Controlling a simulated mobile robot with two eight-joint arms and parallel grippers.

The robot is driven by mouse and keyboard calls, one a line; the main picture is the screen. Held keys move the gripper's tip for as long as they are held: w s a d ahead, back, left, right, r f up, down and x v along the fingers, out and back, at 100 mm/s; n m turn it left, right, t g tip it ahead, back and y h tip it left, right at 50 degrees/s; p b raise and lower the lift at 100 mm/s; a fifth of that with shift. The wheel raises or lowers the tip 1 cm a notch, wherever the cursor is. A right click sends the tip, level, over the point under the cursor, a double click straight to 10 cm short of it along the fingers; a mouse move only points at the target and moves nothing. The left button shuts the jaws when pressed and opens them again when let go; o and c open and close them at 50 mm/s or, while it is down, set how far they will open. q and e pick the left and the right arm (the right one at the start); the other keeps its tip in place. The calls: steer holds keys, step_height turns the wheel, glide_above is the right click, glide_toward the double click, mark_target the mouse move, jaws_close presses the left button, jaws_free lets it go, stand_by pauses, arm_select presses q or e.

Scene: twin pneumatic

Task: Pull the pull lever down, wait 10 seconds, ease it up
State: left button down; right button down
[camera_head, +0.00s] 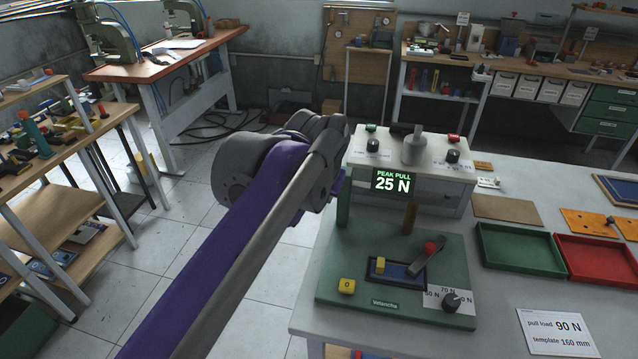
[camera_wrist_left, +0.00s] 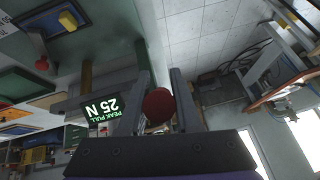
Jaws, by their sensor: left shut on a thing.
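My left gripper (camera_wrist_left: 160,78) is shut on a round dark-red knob (camera_wrist_left: 157,106), which looks like the handle of the pull lever. The rest of the lever is hidden. In the head view my left arm covers the gripper and knob, just left of the grey press head (camera_head: 415,190). The lit display (camera_head: 394,183) on the press reads PEAK PULL 25 N. My right gripper is out of view.
A card (camera_head: 555,333) reads pull load 90 N, template 160 mm. A green tray (camera_head: 520,265) and a red tray (camera_head: 590,270) lie right of the press. Wooden shelves (camera_head: 85,160) stand at left.

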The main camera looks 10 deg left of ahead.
arm_select(q)
step_height(320, 180, down, 7)
steer(key=s+t+b, duration=0.1)
steer(key=t, duration=0.4)
steer(key=shift+r, duration=0.1)
stand_by(0.3)
steer(key=c, duration=0.6)
jaws_free()
steer(key=shift+s, duration=0.1)
steer(key=p+v, duration=0.1)
steer(key=v, duration=0.9)
steer(key=shift+s, duration=0.4)
